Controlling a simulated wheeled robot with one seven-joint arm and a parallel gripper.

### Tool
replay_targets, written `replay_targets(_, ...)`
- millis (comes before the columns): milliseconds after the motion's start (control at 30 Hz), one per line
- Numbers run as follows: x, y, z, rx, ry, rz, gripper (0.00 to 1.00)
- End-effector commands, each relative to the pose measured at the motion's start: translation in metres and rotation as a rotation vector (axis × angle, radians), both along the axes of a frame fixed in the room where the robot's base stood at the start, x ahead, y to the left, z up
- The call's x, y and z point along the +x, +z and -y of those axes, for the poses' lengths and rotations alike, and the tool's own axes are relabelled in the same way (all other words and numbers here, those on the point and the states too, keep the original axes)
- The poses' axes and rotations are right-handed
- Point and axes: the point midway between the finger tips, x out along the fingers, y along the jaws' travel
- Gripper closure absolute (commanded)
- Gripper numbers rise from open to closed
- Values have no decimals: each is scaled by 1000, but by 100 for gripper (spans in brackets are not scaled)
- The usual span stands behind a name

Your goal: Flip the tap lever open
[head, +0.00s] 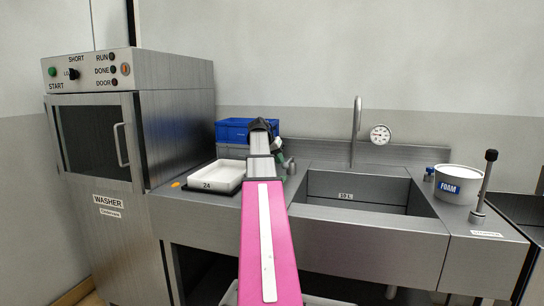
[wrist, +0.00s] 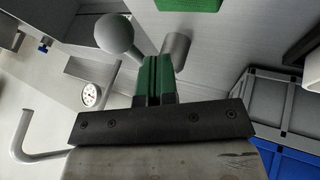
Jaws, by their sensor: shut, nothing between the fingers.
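My gripper (wrist: 155,75) has green fingers pressed together in the wrist view, with nothing between them. A grey ball-ended lever (wrist: 115,35), which looks like the tap lever, sits just left of the fingertips. Its stem runs behind the fingers, so I cannot tell whether they touch it. A short grey cylinder (wrist: 176,50) stands just right of the fingertips. In the head view my arm hides most of the gripper (head: 279,150), left of the sink at the counter's back. The curved spout (head: 356,130) rises behind the sink (head: 350,190).
A white tray (head: 218,176) is left of my arm, with a blue crate (head: 231,129) behind it. A round gauge (head: 380,137) is on the back wall. A foam tub (head: 458,180) and a black-knobbed upright rod (head: 485,182) stand right of the sink. The washer (head: 130,140) is at left.

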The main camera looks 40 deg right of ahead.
Motion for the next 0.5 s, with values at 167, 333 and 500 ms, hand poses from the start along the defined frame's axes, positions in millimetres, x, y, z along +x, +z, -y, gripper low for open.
replay_targets(167,-7,-2,5,0,0,0,100)
replay_targets(333,-7,-2,6,0,0,0,100)
replay_targets(500,-7,-2,6,0,1,-1,100)
